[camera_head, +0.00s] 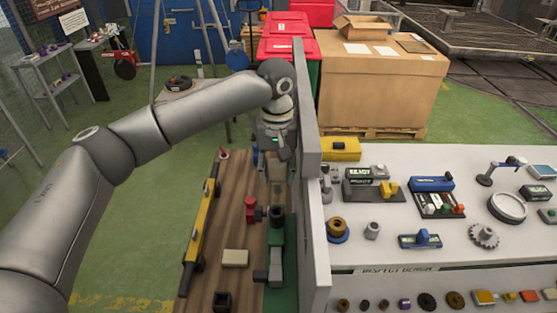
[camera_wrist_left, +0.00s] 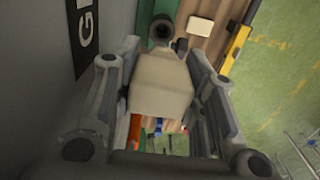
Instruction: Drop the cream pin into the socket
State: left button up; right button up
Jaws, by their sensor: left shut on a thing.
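My left gripper (camera_head: 276,180) points down over the right side of the wooden bench, next to the grey upright panel. In the left wrist view its fingers (camera_wrist_left: 160,98) are shut on a cream block-like piece (camera_wrist_left: 160,82), which looks like the cream pin. Its lower end is hidden from the wrist camera. A dark round ring with a hollow centre (camera_wrist_left: 162,29), possibly the socket, shows just beyond the held piece in that view. I cannot tell the height gap between them. My right gripper is not in view.
The bench (camera_head: 208,270) bears a yellow level (camera_head: 202,222), a loose cream block (camera_head: 235,258), a red piece (camera_head: 251,210), a green vise-like fixture (camera_head: 276,240) and a dark square holder (camera_head: 222,301). The grey panel (camera_head: 313,200) stands close to the right of my gripper.

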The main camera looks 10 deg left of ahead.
aim_at(276, 193)
pick_arm(q)
jog(key=shift+s, duration=0.1)
jog(key=shift+a, duration=0.15)
jog(key=shift+f, duration=0.95)
notch_tip(276, 193, down, 2)
jog(key=shift+f+b, duration=0.15)
jog(key=shift+b, duration=0.15)
jog(key=shift+f, duration=0.75)
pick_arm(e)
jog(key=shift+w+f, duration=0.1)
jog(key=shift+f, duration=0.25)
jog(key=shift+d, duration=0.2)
